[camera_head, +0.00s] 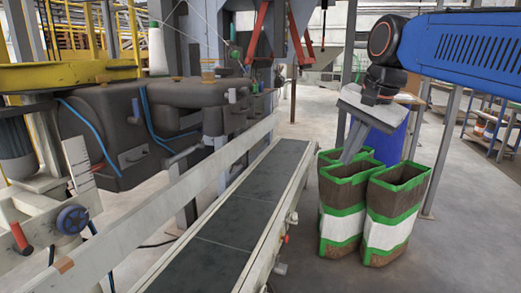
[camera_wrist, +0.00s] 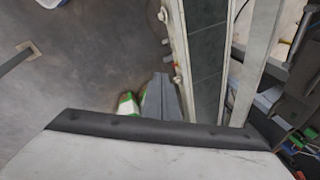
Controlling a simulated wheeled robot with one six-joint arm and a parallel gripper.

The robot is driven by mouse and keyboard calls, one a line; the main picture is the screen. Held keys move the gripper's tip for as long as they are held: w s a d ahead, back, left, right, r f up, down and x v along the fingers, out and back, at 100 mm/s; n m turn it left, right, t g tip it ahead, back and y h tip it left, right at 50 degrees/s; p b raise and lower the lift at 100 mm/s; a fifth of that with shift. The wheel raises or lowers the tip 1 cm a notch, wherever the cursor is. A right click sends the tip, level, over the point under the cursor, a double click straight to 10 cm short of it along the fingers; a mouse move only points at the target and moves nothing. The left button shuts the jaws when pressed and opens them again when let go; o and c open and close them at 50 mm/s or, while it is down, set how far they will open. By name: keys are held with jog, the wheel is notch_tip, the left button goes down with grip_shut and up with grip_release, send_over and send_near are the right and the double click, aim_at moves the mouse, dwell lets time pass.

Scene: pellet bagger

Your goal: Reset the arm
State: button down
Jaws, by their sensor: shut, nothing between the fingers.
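My gripper (camera_head: 350,155) hangs from the blue arm at the right of the head view, its grey fingers pointing down and together. It holds nothing. In the wrist view my gripper's fingers (camera_wrist: 162,98) show near the middle, close together. Brown bags with green edges and a white band stand on the floor below: one front left (camera_head: 342,205), one front right (camera_head: 393,210), and one behind. A green and white bag part (camera_wrist: 128,105) shows beside the fingers in the wrist view.
A dark conveyor belt (camera_head: 232,215) with pale side rails runs just left of the bags. The bagging machine (camera_head: 125,125) stands on the far left. A blue barrel (camera_head: 390,138) is behind the bags. Grey floor (camera_head: 465,220) is free at the right.

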jog(key=s+d+f+n+h, duration=0.1)
jog(key=s+d+f+n, duration=0.3)
jog(key=s+f, duration=0.5)
jog(key=s+d+f+n+t, duration=0.1)
jog(key=s+d+f+n, duration=0.3)
jog(key=s+f, duration=0.6)
notch_tip(320, 180, down, 7)
jog(key=shift+s+f+n+h, duration=0.1)
jog(key=shift+s+n+h, duration=0.15)
jog(key=shift+n+h, duration=0.2)
jog(key=c, duration=2.4)
grip_release()
jog(key=shift+d, duration=0.1)
jog(key=shift+c, duration=0.2)
